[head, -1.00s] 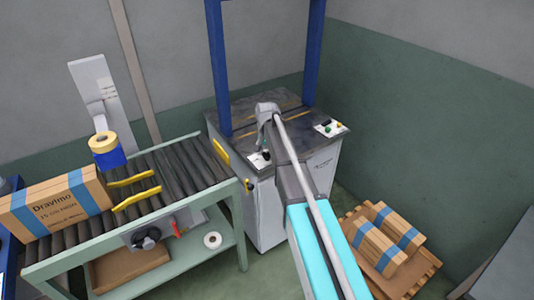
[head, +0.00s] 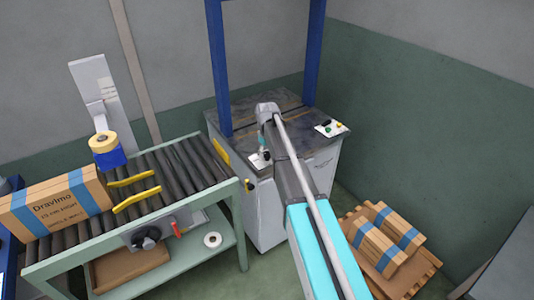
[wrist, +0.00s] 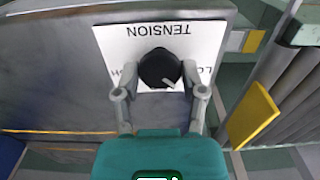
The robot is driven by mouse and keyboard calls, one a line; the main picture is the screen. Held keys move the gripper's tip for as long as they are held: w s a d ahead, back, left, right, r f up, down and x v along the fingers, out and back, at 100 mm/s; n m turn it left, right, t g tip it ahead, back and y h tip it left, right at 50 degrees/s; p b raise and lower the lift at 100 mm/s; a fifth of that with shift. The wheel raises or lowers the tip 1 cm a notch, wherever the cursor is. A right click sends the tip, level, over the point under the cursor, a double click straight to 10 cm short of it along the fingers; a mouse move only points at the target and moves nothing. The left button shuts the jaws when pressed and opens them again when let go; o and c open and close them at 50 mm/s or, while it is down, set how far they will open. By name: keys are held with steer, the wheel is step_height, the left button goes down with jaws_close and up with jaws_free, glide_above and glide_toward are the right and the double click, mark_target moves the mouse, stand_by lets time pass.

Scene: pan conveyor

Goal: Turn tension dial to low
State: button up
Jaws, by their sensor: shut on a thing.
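The black tension dial (wrist: 160,68) sits on a white plate (wrist: 118,42) marked TENSION, which appears upside down in the wrist view. Letters of LO show right of the dial and an H shows at left, both partly covered by the fingers. A pale mark shows on the dial's lower edge; its exact setting is hard to read. My gripper (wrist: 160,90) has its two grey fingers on either side of the dial, shut on it. In the head view my gripper (head: 263,153) is at the machine's front left corner, over the plate (head: 257,161).
The strapping machine (head: 240,110) has a blue arch and another panel (head: 330,128) with buttons at right. A roller conveyor (head: 175,165) with yellow guides and a carton (head: 55,205) stands at left. Boxes on a pallet (head: 415,270) lie at right.

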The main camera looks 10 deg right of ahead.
steer(key=shift+s+n, duration=0.15)
steer(key=shift+n, duration=1.15)
steer(key=o, duration=1.2)
steer(key=shift+c, duration=0.2)
steer(key=shift+m, duration=0.3)
